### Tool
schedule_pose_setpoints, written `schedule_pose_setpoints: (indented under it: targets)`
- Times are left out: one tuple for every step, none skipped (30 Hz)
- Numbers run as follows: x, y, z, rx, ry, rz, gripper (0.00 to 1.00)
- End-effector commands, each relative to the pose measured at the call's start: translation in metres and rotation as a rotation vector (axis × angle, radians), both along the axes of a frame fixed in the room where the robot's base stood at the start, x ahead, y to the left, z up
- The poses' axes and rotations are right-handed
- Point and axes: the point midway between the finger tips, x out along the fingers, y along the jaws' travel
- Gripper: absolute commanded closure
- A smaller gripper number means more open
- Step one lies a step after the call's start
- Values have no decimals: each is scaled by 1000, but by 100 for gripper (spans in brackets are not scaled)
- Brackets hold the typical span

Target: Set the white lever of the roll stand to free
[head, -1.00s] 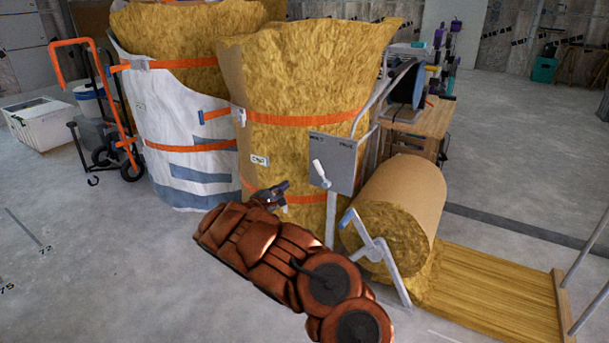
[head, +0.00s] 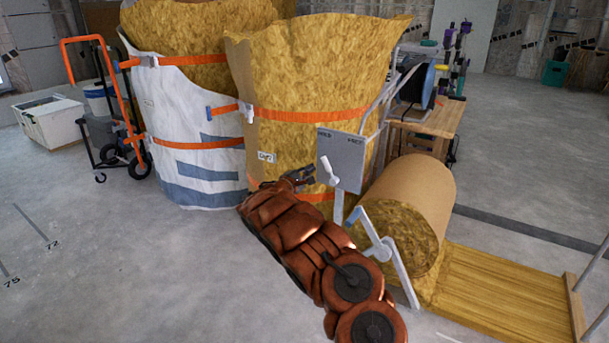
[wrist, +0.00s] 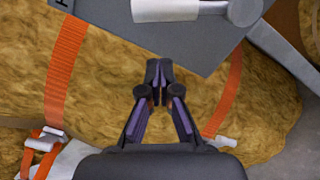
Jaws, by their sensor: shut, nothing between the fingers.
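The white lever (head: 329,171) sits on the front of a grey panel (head: 350,150) of the roll stand (head: 378,245). The panel has a HOLD mark at upper left and a FREE mark at upper right. The lever's grip leans up and left, toward the HOLD side. In the wrist view the lever's white grip (wrist: 165,10) and round end show at the top, partly cut off. My gripper (head: 310,174) is just left of the panel, close to the lever. In the wrist view its fingertips (wrist: 160,68) are together and empty, apart from the lever in the picture.
Large wrapped fibre rolls with orange straps (head: 300,112) stand right behind my gripper. Open floor (head: 130,260) lies to the left.

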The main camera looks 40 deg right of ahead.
Motion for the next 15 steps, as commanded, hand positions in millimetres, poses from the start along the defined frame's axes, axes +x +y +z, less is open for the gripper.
schedule_pose_setpoints:
  targets:
    - [-3,-2,1,-1,0,-2,100]
    - [-4,-2,2,-2,0,-1,100]
    - [-6,-3,4,-2,0,-1,100]
    - [-7,-4,5,-2,-2,-2,100]
    - [-9,-5,7,-3,-3,-2,100]
    - [-11,-6,9,-3,-3,-2,100]
    - [-13,-7,10,-4,-4,-3,100]
    - [-14,-8,11,-4,-4,-3,100]
    - [-16,-9,11,-4,-3,-3,100]
    - [-18,-10,12,-4,-2,-3,100]
    - [-19,-11,12,-3,-1,-4,100]
    - [-21,-11,13,-2,-1,-3,100]
    - [-21,-12,13,-2,0,-3,100]
    - [-22,-12,13,-2,0,-3,100]
    - [-23,-13,14,-1,0,-3,100]
